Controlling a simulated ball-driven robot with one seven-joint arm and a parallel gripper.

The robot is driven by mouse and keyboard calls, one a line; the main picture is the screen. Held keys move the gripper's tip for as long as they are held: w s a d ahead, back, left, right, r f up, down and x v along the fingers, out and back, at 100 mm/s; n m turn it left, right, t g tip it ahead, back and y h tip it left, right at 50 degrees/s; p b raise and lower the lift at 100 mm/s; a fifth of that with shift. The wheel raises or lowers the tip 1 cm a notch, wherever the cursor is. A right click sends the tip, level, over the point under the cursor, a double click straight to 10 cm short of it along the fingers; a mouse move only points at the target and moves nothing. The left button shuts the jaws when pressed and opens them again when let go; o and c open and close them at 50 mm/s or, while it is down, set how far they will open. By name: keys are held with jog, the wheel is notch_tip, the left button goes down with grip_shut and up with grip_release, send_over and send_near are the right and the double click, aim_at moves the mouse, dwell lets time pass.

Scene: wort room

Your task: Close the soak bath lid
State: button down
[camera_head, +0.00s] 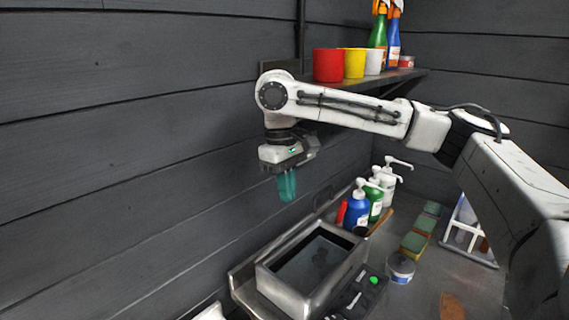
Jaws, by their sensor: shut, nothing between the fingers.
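The soak bath (282,290) is a metal basin at the lower middle, with its top uncovered and a dark, glossy interior showing. A dark control panel (352,300) with a green button (374,281) is on its right side. I cannot clearly make out the lid; a raised metal edge (243,270) runs along the wall side of the bath. My gripper (288,198) hangs above and behind the bath, close to the wall. Its teal fingers point down and are shut, empty and apart from the bath.
Blue (356,209), green (374,199) and white (388,180) pump bottles stand behind the bath. Sponges (414,244) and a tin (400,268) lie to its right. A shelf (398,77) above holds cups (328,65) and spray bottles (378,28). A white rack (466,226) stands further right.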

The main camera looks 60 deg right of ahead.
jog(key=shift+s+a+f+p, duration=0.25)
jog(key=shift+s+f, duration=0.4)
jog(key=shift+s, duration=0.2)
jog(key=shift+s+a+f+p, duration=0.15)
jog(key=shift+s+f+p, duration=0.1)
jog(key=shift+s+f, duration=0.45)
jog(key=shift+s+r, duration=0.1)
